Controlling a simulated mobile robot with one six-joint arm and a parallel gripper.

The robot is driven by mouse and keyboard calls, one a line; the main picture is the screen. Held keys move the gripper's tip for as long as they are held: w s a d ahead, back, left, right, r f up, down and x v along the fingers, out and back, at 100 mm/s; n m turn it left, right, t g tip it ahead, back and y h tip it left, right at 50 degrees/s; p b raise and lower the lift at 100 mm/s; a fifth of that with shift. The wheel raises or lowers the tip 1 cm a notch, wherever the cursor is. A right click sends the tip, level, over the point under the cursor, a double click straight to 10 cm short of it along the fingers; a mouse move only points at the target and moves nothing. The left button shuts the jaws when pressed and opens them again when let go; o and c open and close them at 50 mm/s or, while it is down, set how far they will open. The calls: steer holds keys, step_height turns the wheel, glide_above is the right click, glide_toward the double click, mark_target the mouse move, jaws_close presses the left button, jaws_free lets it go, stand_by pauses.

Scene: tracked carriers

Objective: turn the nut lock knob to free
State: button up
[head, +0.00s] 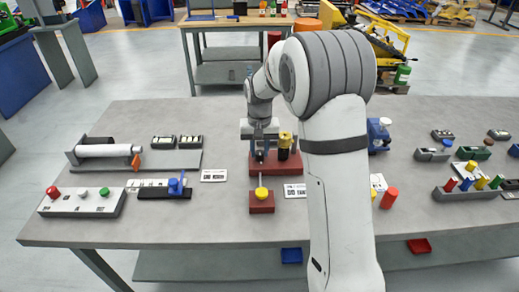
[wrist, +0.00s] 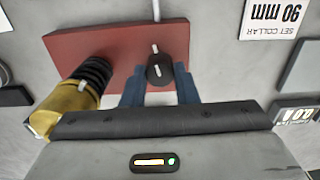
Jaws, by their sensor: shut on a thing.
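The dark lock knob (wrist: 160,72) stands on a red base plate (wrist: 108,45), with a short white mark on its top. My gripper (wrist: 160,88) is shut on this knob, with one blue finger on each side of it. The knob's white mark runs roughly along the line between me and the far edge of the plate. A yellow nut (wrist: 62,105) on a black threaded stud stands on the same plate to the left. In the head view my gripper (head: 260,150) is over the red base (head: 283,168), and the yellow nut (head: 285,139) stands to its right.
A small red block with a yellow knob (head: 261,192) stands in front. A white "set collar 90 mm" label (wrist: 270,18) lies right of the base in the wrist view. A roller fixture (head: 108,150) and a button box (head: 80,203) are on the left. Bare bench (head: 220,230) lies in front.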

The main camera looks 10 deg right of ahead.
mark_target(259, 152)
steer(key=shift+m, duration=1.2)
steer(key=o, duration=1)
steer(key=shift+r, duration=0.1)
step_height(259, 152, up, 7)
steer(key=shift+f, duration=0.1)
steer(key=shift+r, duration=0.45)
